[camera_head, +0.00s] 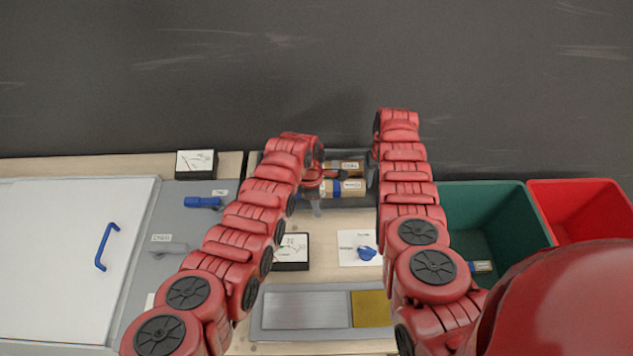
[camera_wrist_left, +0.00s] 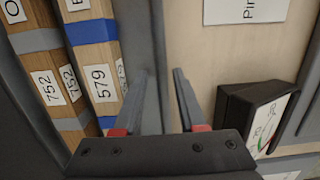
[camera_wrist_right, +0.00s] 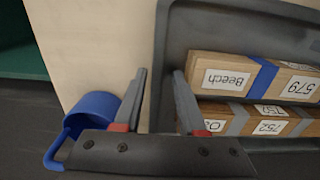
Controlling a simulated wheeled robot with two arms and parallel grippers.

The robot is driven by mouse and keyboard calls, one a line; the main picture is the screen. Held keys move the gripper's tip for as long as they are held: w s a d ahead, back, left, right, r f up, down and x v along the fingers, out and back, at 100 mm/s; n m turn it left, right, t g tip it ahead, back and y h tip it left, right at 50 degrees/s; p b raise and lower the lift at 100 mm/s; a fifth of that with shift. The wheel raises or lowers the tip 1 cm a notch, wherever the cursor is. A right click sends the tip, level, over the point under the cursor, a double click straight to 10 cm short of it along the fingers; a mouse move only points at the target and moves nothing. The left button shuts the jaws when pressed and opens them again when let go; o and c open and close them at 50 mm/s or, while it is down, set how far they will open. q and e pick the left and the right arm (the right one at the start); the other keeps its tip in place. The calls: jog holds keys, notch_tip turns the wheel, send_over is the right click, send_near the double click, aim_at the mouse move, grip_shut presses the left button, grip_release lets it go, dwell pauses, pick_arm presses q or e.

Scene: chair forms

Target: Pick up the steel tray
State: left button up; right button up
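The dark grey tray (camera_head: 352,204) stands at the back middle of the bench, partly hidden by my arms. It holds two wooden blocks: one with a blue band, marked Beech 579 (camera_wrist_right: 232,75), and one with a grey band, marked 752 (camera_wrist_right: 240,119). Neither gripper is closed on the wall; contact cannot be told.
A blue cup (camera_wrist_right: 92,112) stands close beside my right gripper. A dial meter (camera_wrist_left: 258,112) stands near my left gripper. A flat grey holder (camera_head: 258,322) with a steel and a brass plate lies in front. Green (camera_head: 510,205) and red (camera_head: 580,205) bins stand right.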

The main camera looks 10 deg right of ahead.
pick_arm(q)
grip_shut()
pick_arm(e)
grip_shut()
dwell(1.1)
